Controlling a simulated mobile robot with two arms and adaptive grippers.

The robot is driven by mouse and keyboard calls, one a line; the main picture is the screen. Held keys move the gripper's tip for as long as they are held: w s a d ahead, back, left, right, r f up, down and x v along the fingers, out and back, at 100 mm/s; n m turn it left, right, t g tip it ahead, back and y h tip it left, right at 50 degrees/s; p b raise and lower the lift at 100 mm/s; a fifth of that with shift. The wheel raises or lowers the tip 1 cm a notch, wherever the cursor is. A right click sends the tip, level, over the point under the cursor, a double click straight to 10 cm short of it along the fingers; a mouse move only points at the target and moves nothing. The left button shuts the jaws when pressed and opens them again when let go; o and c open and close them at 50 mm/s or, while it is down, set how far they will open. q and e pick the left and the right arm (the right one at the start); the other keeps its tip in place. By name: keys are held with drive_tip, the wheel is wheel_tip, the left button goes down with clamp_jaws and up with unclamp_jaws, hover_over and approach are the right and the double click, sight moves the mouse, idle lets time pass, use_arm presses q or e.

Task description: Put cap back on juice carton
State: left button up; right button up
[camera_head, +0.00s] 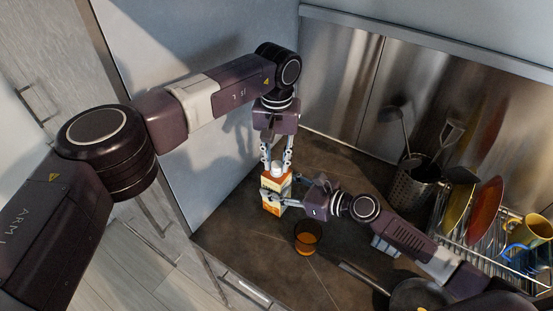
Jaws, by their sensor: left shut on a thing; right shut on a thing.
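The juice carton (271,205), orange and white, stands upright on the dark countertop. A small white cap (277,169) is at its top. My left gripper (277,163) points down from above and is shut on the cap. The picture is too small to tell whether the cap is seated on the spout or just above it. My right gripper (288,196) comes in from the right and is shut on the carton's side, hiding part of it.
A glass of orange drink (307,238) stands just in front of the carton. A pan (415,294) is at the lower right. A utensil holder (418,184) and a dish rack with plates (484,212) and a yellow mug (530,230) stand at the right. A wall is close behind on the left.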

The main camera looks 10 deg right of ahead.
use_arm(q)
drive_tip(key=shift+f, duration=0.55)
drive_tip(key=m, duration=0.3)
idle(0.3)
drive_tip(key=o, duration=0.7)
drive_tip(key=shift+a, duration=0.1)
